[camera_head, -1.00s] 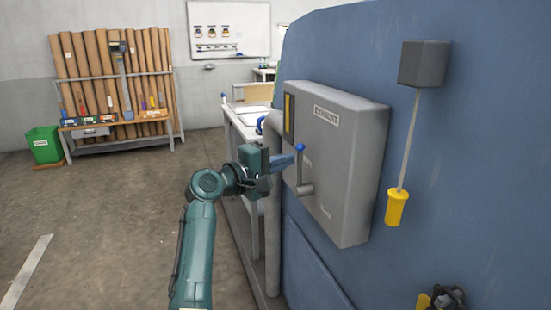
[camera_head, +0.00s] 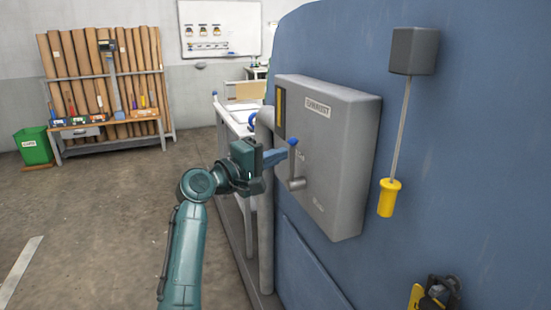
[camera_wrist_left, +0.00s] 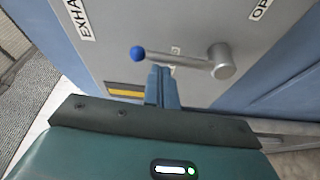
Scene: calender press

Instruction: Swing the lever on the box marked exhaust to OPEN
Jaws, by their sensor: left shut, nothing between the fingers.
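The grey box (camera_head: 340,140) marked EXHAUST is mounted on a blue machine wall. Its lever (camera_head: 293,165) points up in the head view, with a blue knob (camera_head: 293,142) at its top end and a round pivot at its bottom. In the left wrist view the lever (camera_wrist_left: 180,58) runs from the blue knob to the grey pivot, and part of an OPEN label (camera_wrist_left: 261,9) shows near the top edge. My left gripper (camera_head: 283,153) is shut and empty, its blue fingertips close beside the lever just below the knob. I cannot tell if they touch. My right gripper is not in view.
A yellow handle (camera_head: 387,198) hangs on a rod from a dark block (camera_head: 414,50) to the right of the box. A white table (camera_head: 233,125) stands behind my left gripper. A rack of brown rolls (camera_head: 105,75) and a green bin (camera_head: 34,146) stand far left. The floor at left is clear.

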